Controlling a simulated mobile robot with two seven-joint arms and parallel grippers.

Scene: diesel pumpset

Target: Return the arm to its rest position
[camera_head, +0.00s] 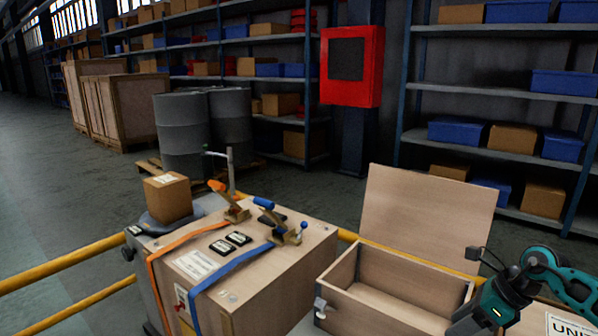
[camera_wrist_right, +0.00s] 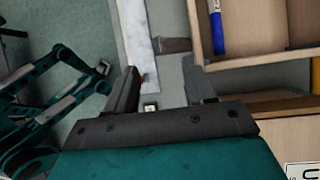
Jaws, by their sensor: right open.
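My right arm comes in at the lower right of the head view, beside the open wooden box (camera_head: 340,270). In the right wrist view my right gripper (camera_wrist_right: 162,88) is open, with its two dark fingers apart and nothing between them. Below the fingers are grey floor and a pale strip (camera_wrist_right: 137,45). The wooden box's edge (camera_wrist_right: 194,30) shows to the right of the fingers. My left gripper is not in the head view.
A crate (camera_head: 285,250) with orange and blue straps stands left of the box. A blue marker (camera_wrist_right: 216,28) lies inside the box. Yellow rails (camera_head: 70,265) run at the left. Drums (camera_head: 183,130), a red cabinet (camera_head: 350,65) and shelves (camera_head: 500,90) stand behind.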

